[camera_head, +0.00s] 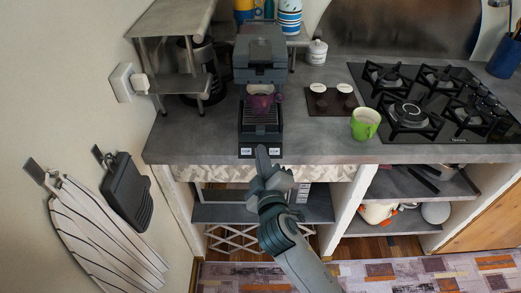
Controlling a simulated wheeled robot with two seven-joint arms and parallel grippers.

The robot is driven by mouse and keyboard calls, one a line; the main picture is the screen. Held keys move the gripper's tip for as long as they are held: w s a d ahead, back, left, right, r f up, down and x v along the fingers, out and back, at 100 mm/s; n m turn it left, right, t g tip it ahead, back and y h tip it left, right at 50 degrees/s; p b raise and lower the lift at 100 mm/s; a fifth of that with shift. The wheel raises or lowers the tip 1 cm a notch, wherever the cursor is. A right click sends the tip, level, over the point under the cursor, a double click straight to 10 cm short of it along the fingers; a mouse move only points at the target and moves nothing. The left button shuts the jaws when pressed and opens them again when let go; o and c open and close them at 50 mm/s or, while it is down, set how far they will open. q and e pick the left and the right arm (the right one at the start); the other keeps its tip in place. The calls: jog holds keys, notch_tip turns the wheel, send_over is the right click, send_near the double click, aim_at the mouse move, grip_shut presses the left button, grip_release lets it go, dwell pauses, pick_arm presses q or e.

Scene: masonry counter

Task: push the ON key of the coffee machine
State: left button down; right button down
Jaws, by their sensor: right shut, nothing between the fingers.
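The coffee machine (260,50) stands on the grey counter, dark grey with a drip tray at its front. A purple mug (261,103) sits under its spout. Two small pale-marked keys show on the low front edge, a left key (245,151) and a right key (274,151). Their lettering is too small to read, so I cannot tell which is ON. My right gripper (262,150) is shut and empty, its tip pointing up at the front edge between the two keys. I cannot tell whether it touches the machine. My left gripper is not in view.
A green mug (364,125) and a dark tray with two white cups (332,100) stand right of the machine, beside the gas hob (435,100). A metal shelf (180,85) stands to the left. Open shelves lie below the counter.

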jog(key=s+r+p, duration=0.4)
jog(key=p, duration=0.1)
jog(key=shift+r, duration=0.35)
dwell(0.3)
jog(key=shift+w, duration=0.1)
dwell(1.2)
